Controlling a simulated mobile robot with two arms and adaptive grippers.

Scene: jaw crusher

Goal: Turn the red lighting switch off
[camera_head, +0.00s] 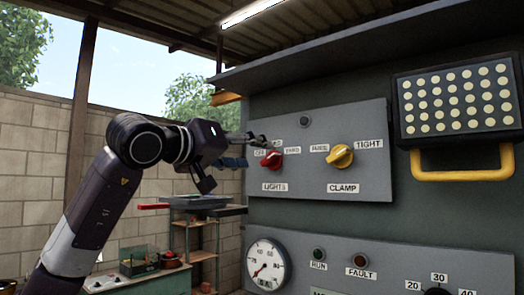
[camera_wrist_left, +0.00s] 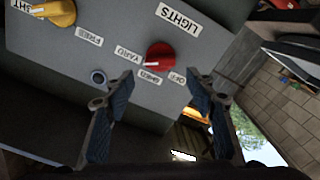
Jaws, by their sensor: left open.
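The red lighting switch (camera_head: 271,159) is a round knob above the LIGHTS label on the grey upper panel. It also shows in the left wrist view (camera_wrist_left: 160,57), with small position labels around it. My left gripper (camera_head: 250,150) is close beside the switch, on its left in the head view. In the left wrist view the two blue-grey fingers (camera_wrist_left: 160,98) stand apart with nothing between them, and the knob lies beyond their gap. I see no clear contact with the knob. My right gripper is not in view.
A yellow clamp knob (camera_head: 340,156) sits right of the switch. A small dark round button (camera_head: 305,121) is above them. A yellow-handled lamp panel (camera_head: 458,102) juts out at the right. A gauge (camera_head: 267,264) is below. A cluttered shelf (camera_head: 200,215) stands behind my arm.

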